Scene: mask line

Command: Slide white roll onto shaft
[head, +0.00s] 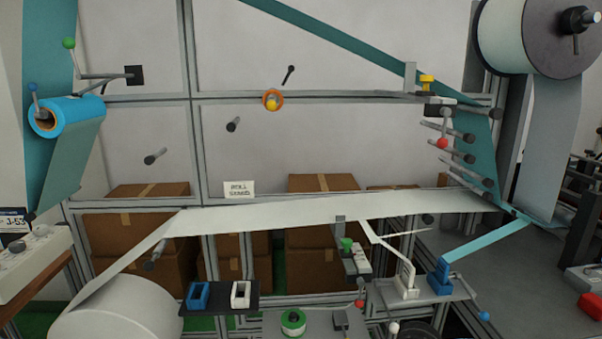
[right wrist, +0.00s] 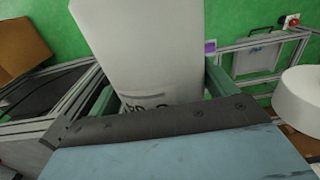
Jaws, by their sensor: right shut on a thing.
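In the right wrist view, my right gripper (right wrist: 158,88) is shut on a white thing with dark print near its lower end (right wrist: 140,45). It shows between two green finger-like parts and looks like a white roll, though its ends are not clear. Its far end runs out of the top of the picture. Neither gripper shows in the head view. There, a large white roll (head: 120,308) is at the bottom left, and another white roll (head: 502,38) with a grey disc is at the upper right. Bare dark shafts (head: 155,156) (head: 234,124) stick out of the frame panel; which one is meant I cannot tell.
A white web (head: 300,213) crosses the machine above cardboard boxes (head: 140,240). A blue roll (head: 70,114) hangs at left. A dark tray (head: 220,296) holds blue and white holders. In the right wrist view, a white round thing (right wrist: 303,95) is at the right edge.

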